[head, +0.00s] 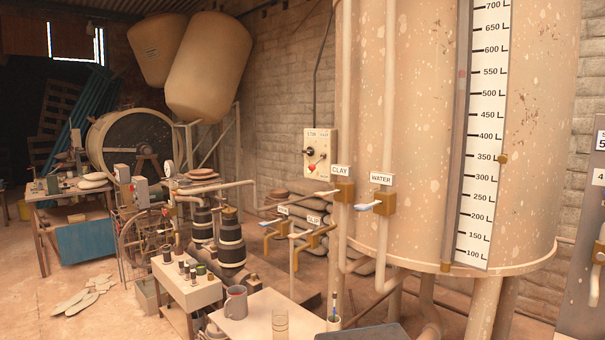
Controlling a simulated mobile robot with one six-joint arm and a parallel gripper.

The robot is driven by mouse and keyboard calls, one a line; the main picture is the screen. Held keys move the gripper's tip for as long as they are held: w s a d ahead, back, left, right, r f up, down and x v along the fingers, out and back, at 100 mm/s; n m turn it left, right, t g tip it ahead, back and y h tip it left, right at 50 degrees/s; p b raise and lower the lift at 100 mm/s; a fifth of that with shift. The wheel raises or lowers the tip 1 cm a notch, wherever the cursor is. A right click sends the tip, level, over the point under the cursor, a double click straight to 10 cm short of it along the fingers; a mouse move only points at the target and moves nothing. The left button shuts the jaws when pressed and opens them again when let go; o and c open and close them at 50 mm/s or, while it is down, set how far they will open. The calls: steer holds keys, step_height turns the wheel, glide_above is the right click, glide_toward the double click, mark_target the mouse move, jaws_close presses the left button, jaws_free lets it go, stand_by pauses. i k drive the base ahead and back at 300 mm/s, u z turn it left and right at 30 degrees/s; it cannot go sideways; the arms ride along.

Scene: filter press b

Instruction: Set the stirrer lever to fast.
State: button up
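A pale control box (320,153) is fixed on the brick wall left of the big tank. It has small lettering along its top, too small to read surely. On its face are a dark round knob (309,152) and a small red-tipped part (312,168) below it. Either may belong to the stirrer lever; I cannot tell which, nor its setting. My gripper is not in view.
The large tank (405,150) with a litre scale (484,140) stands at right. Pipes with CLAY (341,171) and WATER (382,179) labels run before it. A low table with a grey mug (236,302) and a glass (280,323) is in front. Open floor lies at left.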

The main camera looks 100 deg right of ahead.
mark_target(311, 168)
steer(key=z, duration=0.1)
steer(key=i, duration=0.85)
steer(key=u, duration=0.05)
steer(key=k, duration=0.2)
steer(key=z, duration=2.85)
steer(key=k, duration=0.15)
steer(key=z, duration=0.95)
